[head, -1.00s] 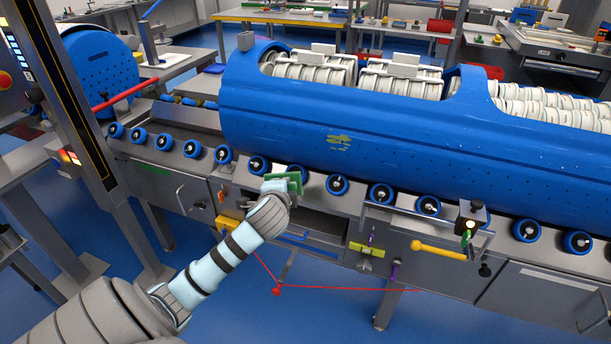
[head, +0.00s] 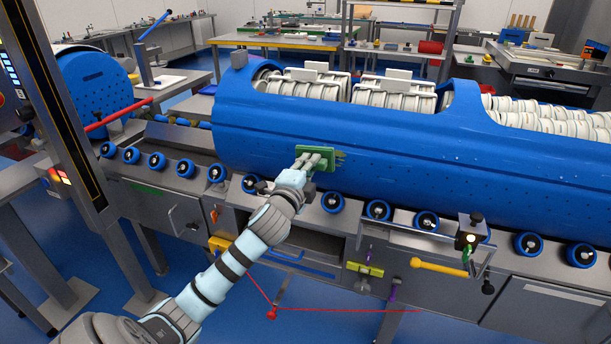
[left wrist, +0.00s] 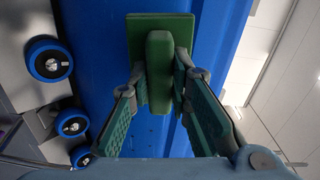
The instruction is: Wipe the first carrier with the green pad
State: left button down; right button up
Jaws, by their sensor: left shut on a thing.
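The carrier (head: 420,150) is a long blue tub with small holes, lying on the roller conveyor in the head view. It also shows as a blue surface in the left wrist view (left wrist: 95,30). My left gripper (head: 312,162) is shut on the handle of the green pad (head: 328,151), in front of the carrier's side. In the left wrist view the fingers (left wrist: 158,80) clasp the handle block below the flat pad (left wrist: 160,22). The pad is at or very near the blue wall; I cannot tell if it touches. My right gripper is not in view.
Blue rollers (head: 377,209) line the conveyor's front edge. A rail with a small lamp box (head: 470,231) stands out at the right. White ribbed parts (head: 395,96) fill the carrier. Another blue drum (head: 90,85) stands at the far left.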

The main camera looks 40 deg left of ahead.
aim_at(330, 162)
pick_arm(q)
jog(key=shift+x, duration=0.85)
dwell(0.6)
jog(key=shift+w+d+r+p, duration=0.1)
jog(key=shift+w+d+p, duration=0.1)
jog(key=shift+d+p, duration=0.45)
jog(key=shift+w+d+p, duration=0.25)
jog(key=shift+d+p, duration=0.05)
jog(key=shift+d, duration=0.6)
jog(key=shift+w+d+p, duration=0.15)
jog(key=shift+w+d, duration=0.1)
jog(key=shift+d, duration=0.4)
jog(key=shift+w+d+p, duration=0.2)
jog(key=shift+w+d, duration=0.05)
jog(key=shift+d, duration=0.4)
jog(key=shift+w+d+p, duration=0.15)
jog(key=shift+w+d, duration=0.1)
jog(key=shift+d, duration=0.4)
jog(key=shift+d+r+p, duration=0.1)
jog(key=shift+r+p, duration=0.05)
jog(key=shift+p, duration=0.15)
jog(key=a, duration=0.1)
jog(key=s+a+p, duration=0.1)
jog(key=a, duration=0.1)
jog(key=shift+s+a+f+p, duration=0.1)
jog(key=shift+s+a+p, duration=0.25)
jog(key=shift+a, duration=0.75)
jog(key=shift+s+a+f+p, duration=0.1)
jog(key=shift+s+a, duration=0.3)
jog(key=shift+a, duration=0.65)
